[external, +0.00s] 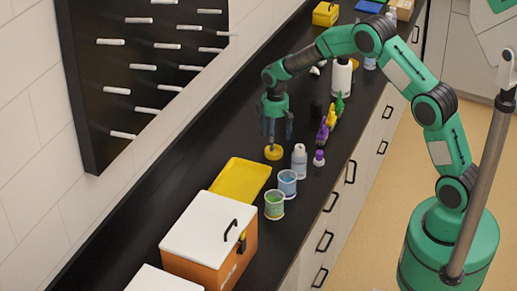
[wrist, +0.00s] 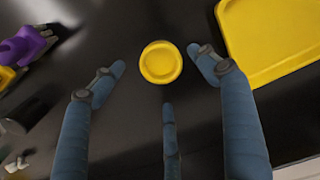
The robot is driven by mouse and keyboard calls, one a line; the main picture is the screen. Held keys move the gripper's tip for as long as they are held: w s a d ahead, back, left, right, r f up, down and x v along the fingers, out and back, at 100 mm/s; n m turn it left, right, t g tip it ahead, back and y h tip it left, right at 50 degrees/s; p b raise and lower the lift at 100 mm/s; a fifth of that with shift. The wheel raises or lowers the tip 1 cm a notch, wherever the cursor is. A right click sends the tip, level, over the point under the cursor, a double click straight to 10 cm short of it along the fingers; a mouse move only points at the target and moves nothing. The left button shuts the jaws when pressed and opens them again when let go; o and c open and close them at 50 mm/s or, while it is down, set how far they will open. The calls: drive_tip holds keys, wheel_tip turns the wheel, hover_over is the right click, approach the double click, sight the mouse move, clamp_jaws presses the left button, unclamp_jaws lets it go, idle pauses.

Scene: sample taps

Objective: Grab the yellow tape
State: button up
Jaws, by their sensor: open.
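The yellow tape (external: 273,153) is a small round roll lying flat on the black counter, just beyond the far end of the yellow tray. In the wrist view the tape (wrist: 160,62) sits between and slightly ahead of the fingertips. My gripper (external: 276,140) points down over the tape with its fingers spread. In the wrist view my gripper (wrist: 155,75) shows blue-grey fingers on the left, right and bottom, open, with dark counter visible between them and the tape. Nothing is held.
A yellow tray (external: 240,181) lies close by; it also fills the upper right of the wrist view (wrist: 250,75). A grey bottle (external: 299,162), blue cup (external: 287,183), green cup (external: 274,205) and purple-topped item (external: 319,158) stand nearby. An orange box (external: 245,250) stands in front.

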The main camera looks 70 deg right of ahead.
sight(274, 152)
drive_tip(key=shift+f, duration=2.5)
drive_tip(key=shift+c, duration=0.3)
drive_tip(key=c, duration=1.2)
